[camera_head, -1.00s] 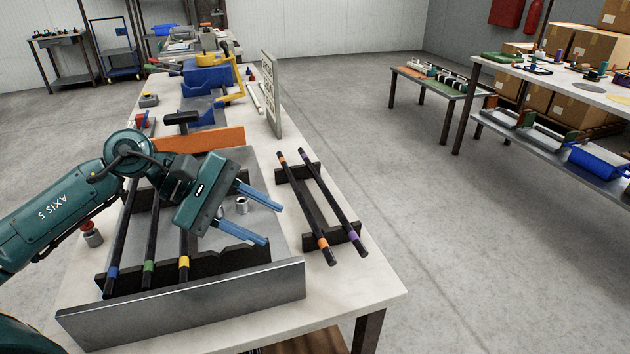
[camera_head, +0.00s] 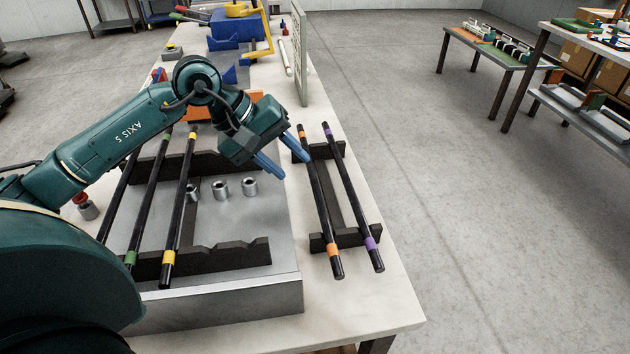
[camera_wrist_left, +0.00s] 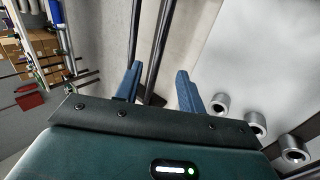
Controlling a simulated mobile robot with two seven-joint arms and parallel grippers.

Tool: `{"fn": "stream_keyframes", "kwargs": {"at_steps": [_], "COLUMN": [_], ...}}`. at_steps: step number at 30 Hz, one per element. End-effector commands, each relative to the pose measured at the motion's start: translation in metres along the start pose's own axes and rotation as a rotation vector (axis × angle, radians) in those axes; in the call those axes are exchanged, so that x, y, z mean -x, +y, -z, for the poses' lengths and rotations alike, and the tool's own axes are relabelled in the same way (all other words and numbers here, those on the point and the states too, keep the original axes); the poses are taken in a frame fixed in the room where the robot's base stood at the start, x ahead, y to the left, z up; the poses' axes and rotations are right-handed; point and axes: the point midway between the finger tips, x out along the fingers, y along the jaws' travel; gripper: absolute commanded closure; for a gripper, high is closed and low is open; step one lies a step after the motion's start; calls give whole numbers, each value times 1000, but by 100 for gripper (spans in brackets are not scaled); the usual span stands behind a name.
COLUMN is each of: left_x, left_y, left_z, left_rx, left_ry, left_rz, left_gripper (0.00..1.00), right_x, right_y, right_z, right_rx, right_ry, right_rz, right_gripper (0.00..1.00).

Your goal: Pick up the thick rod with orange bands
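The black rod with orange bands (camera_head: 319,204) lies across two dark notched supports on the right part of the table. A black rod with purple bands (camera_head: 350,194) lies beside it on its right. My left gripper (camera_head: 295,164) is open and empty, its blue fingers pointing toward the orange-banded rod near its far end. In the left wrist view, the gripper (camera_wrist_left: 158,80) has dark rods beyond its fingers; one rod (camera_wrist_left: 154,55) runs through the gap between them, and I cannot make out its bands there. My right gripper is out of view.
An upright panel (camera_head: 299,60) and blue bins (camera_head: 238,30) stand farther back. Bare tabletop lies in front of the rods.

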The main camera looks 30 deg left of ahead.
Motion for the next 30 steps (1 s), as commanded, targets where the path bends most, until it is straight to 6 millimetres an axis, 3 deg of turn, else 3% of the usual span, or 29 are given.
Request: {"fn": "stream_keyframes", "kwargs": {"at_steps": [12,21,30], "left_x": [-50,-54,-54], "left_y": [3,2,2], "left_z": [-1,0,0], "left_rx": [2,1,1], "left_ry": [-3,-1,-1], "left_rz": [-2,0,0], "left_gripper": [61,62,86], "right_x": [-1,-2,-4], "right_y": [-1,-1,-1], "right_z": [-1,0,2], "right_rx": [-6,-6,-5], "right_ry": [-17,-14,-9], "right_rz": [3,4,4], "right_gripper": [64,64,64]}}
